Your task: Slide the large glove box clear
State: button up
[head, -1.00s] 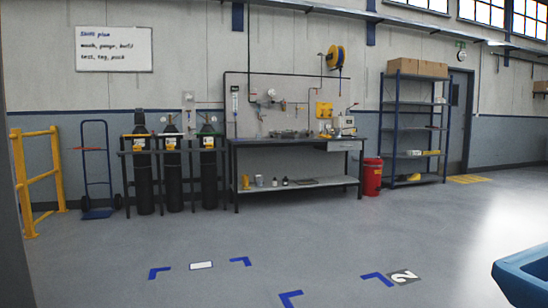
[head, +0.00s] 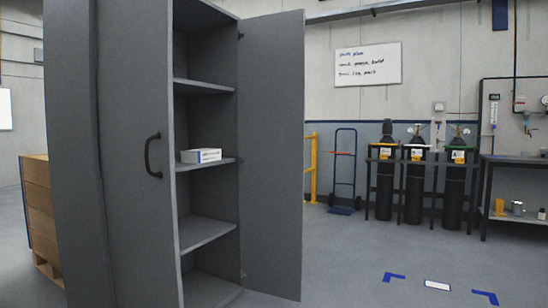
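A white box with blue print (head: 201,156) lies on a middle shelf (head: 236,161) of a tall grey cabinet (head: 75,150). It may be the glove box, but its label is too small to read. It sits near the shelf's front, just right of the left door (head: 135,230). No second box shows on the visible shelves. The left door covers the cabinet's left half, so what lies behind it is hidden. The right door (head: 272,160) stands swung open. My gripper is not in view.
A stack of wooden crates (head: 40,215) stands left of the cabinet. Gas cylinders (head: 413,180), a hand truck (head: 345,170) and a workbench (head: 510,160) line the back wall.

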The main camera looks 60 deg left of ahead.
aim_at(197, 156)
jog(key=u, duration=2.5)
jog(key=i+l+u, duration=0.25)
jog(key=i+l, duration=0.6)
jog(key=i, duration=0.1)
